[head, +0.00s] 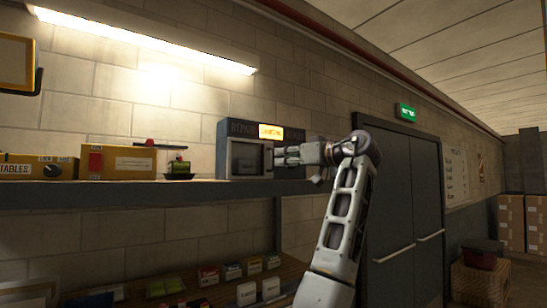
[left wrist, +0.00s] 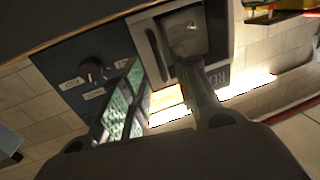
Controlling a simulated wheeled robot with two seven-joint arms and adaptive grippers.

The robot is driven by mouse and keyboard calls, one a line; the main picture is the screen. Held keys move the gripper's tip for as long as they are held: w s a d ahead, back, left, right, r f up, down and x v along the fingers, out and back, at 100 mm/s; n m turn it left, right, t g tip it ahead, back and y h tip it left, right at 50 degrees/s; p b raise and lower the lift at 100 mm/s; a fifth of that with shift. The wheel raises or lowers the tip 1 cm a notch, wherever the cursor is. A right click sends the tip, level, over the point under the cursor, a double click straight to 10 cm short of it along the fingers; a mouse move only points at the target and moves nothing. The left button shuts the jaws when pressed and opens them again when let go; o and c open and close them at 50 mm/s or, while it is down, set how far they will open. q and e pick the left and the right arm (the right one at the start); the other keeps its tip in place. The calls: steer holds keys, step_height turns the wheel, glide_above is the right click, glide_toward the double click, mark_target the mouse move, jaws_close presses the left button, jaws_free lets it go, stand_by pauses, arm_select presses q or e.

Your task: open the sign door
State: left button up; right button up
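The sign box, a dark cabinet lettered "REPAIR" (head: 240,128), stands on the shelf with a lit orange sign panel (head: 270,132). Its small pale-framed door (head: 246,157) has a dark window and looks shut. My left gripper (head: 284,156) reaches in from the right, at the door's right edge. In the left wrist view the door (left wrist: 182,22) is at the top, with an upright handle (left wrist: 157,48) on its left. The gripper's fingers (left wrist: 158,62) are apart, one either side of the handle; I cannot tell whether they touch it. My right gripper is out of view.
A blue panel with a knob (left wrist: 92,70) adjoins the door. Yellow boxes (head: 120,160) stand left on the shelf (head: 130,190). Small cartons (head: 232,271) sit below. Grey double doors (head: 400,200) are right, behind my arm.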

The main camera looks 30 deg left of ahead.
mark_target(273, 166)
arm_select(q)
steer(key=shift+w+a+p, duration=0.2)
steer(key=shift+a, duration=0.75)
steer(key=shift+w+a+p, duration=0.15)
steer(key=shift+a+p, duration=0.05)
steer(key=shift+a, duration=0.7)
steer(key=shift+w+a+p, duration=0.2)
steer(key=shift+a, duration=0.75)
jaws_close()
